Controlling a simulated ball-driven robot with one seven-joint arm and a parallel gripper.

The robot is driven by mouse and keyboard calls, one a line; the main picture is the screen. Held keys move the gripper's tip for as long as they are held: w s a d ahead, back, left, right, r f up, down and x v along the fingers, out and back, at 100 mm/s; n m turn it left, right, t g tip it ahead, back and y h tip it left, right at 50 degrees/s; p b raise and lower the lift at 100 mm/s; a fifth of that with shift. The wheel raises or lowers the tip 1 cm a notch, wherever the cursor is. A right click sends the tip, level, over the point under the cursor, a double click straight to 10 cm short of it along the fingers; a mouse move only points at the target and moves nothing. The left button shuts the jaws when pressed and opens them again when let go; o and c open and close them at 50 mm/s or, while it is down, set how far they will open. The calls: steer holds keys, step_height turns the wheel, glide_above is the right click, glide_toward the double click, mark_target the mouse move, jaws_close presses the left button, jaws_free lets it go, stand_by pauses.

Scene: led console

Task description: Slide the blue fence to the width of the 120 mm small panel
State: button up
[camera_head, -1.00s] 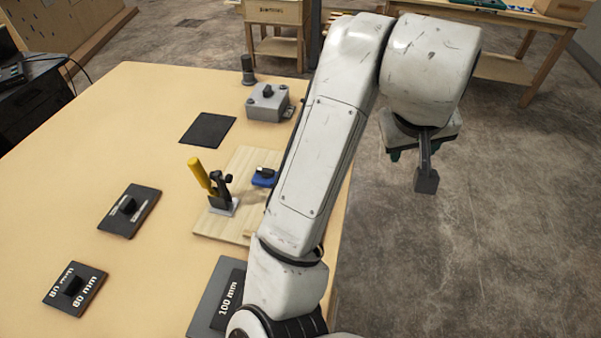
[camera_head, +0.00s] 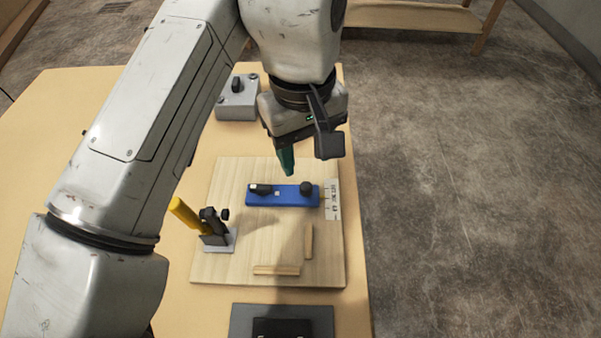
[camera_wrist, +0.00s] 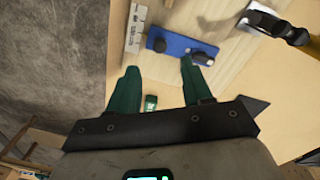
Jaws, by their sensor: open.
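The blue fence (camera_head: 290,199) lies flat across a wooden board, with a black knob (camera_head: 306,187) near its right end and a dark lever-like part (camera_head: 260,188) near its left. A pale scale strip (camera_head: 332,205) stands at its right end; its marks are too small to read. My gripper (camera_head: 287,168) is above the fence's far side, open and empty. In the wrist view its green fingers (camera_wrist: 160,82) are spread apart, with the fence (camera_wrist: 182,47) beyond them. I cannot pick out a panel marked 120 mm.
A yellow-handled toggle clamp (camera_head: 213,228) stands on the board (camera_head: 225,265) at left. Two wooden strips (camera_head: 276,270) (camera_head: 309,241) lie near its front. A grey box (camera_head: 237,100) is behind; a dark panel (camera_head: 245,320) is in front. Floor is open to the right.

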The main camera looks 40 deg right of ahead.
mark_target(306, 186)
step_height(306, 186, down, 8)
steer(key=shift+d, duration=0.1)
steer(key=shift+c, duration=0.5)
jaws_close()
stand_by(0.4)
